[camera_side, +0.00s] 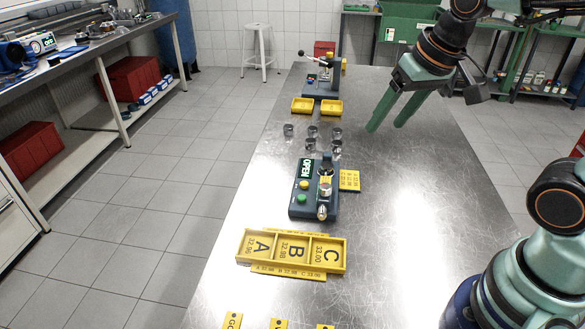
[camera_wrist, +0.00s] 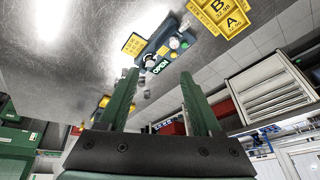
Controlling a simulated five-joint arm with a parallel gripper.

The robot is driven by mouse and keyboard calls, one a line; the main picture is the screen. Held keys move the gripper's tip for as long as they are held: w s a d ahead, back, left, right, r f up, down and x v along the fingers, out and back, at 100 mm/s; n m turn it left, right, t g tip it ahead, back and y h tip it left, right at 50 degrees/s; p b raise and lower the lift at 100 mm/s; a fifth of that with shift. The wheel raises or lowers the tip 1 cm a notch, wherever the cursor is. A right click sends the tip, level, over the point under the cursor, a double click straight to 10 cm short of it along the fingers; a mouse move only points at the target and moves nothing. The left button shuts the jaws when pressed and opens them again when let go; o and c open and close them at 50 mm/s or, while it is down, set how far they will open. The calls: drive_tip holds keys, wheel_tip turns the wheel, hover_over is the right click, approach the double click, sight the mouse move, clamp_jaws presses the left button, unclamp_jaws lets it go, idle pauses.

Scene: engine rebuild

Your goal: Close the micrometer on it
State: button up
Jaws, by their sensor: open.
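The micrometer (camera_side: 298,212) is a dark blue-grey bench unit in the middle of the table. Its display reads OPEN, and a yellow button (camera_side: 304,184) and a green button (camera_side: 302,198) sit below it. A small silver cylindrical piece (camera_side: 325,187) shows at its measuring end; I cannot tell whether it touches the jaws. The micrometer also shows in the wrist view (camera_wrist: 181,36), beyond my fingertips. My gripper (camera_side: 386,128) is open and empty, above the table to the right of and behind the micrometer. Its two green fingers (camera_wrist: 158,74) point toward the micrometer in the wrist view.
Several small metal cups (camera_side: 312,131) stand behind the micrometer. Farther back are two yellow trays (camera_side: 302,105) and a lever device (camera_side: 322,90). A yellow tray marked A, B, C (camera_side: 240,245) lies in front. A yellow plate (camera_side: 349,180) adjoins the micrometer. The table's right side is clear.

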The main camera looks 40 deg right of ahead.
drive_tip(key=w+a+f+m+g, duration=0.2)
drive_tip(key=w+f+m+g, duration=0.1)
drive_tip(key=w+m, duration=0.3)
drive_tip(key=m+g, duration=0.2)
drive_tip(key=m, duration=0.3)
approach(325, 186)
wheel_tip(325, 186, down, 9)
drive_tip(key=shift+s+d+r, duration=0.1)
drive_tip(key=shift+s, duration=0.05)
clamp_jaws()
